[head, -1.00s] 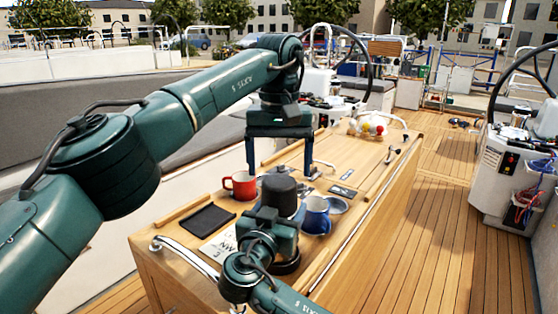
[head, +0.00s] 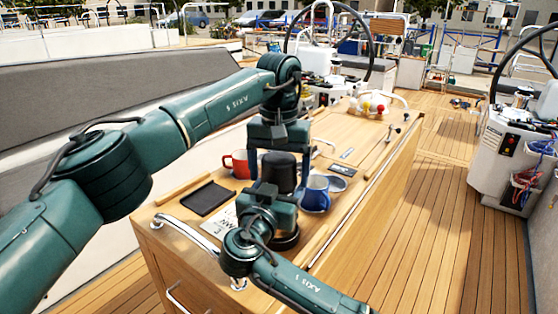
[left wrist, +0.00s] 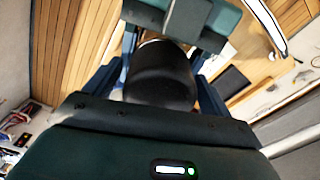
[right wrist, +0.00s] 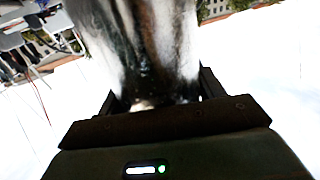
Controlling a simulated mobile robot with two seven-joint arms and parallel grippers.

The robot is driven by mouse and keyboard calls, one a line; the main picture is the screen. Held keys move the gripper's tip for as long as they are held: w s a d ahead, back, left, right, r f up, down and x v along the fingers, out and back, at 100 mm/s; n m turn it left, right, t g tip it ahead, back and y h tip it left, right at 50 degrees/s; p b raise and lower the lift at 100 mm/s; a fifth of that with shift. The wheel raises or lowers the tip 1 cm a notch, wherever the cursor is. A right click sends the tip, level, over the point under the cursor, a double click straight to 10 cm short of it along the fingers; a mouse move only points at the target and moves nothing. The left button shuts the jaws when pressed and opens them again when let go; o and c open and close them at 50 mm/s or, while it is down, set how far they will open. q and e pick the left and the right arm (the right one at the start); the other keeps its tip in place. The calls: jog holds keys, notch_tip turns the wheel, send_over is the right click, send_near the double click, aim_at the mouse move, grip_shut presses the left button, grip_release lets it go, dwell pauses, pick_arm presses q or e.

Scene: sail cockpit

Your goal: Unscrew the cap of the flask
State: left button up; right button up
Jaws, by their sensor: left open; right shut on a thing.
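The flask stands on the wooden cockpit table, its dark cap (head: 278,170) on top. My right gripper (head: 272,205) hides most of its body in the head view. In the right wrist view the shiny metal flask body (right wrist: 145,45) fills the space between the fingers, and that gripper is shut on it. My left gripper (head: 279,182) points down from above, open, with one finger on each side of the cap. In the left wrist view the black cap (left wrist: 160,75) lies between the two fingers; I cannot tell whether they touch it.
A black tray (head: 205,198) and a printed sheet (head: 222,221) lie at the near left. A metal rail (head: 188,234) runs along the near edge. The table's far part is freer.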

pick_arm(q)
jog(key=c, duration=1)
jog(key=shift+o, duration=0.2)
jog(key=n, duration=0.6)
jog(key=shift+n, duration=0.3)
jog(key=o, duration=1.1)
jog(key=shift+r, duration=0.1)
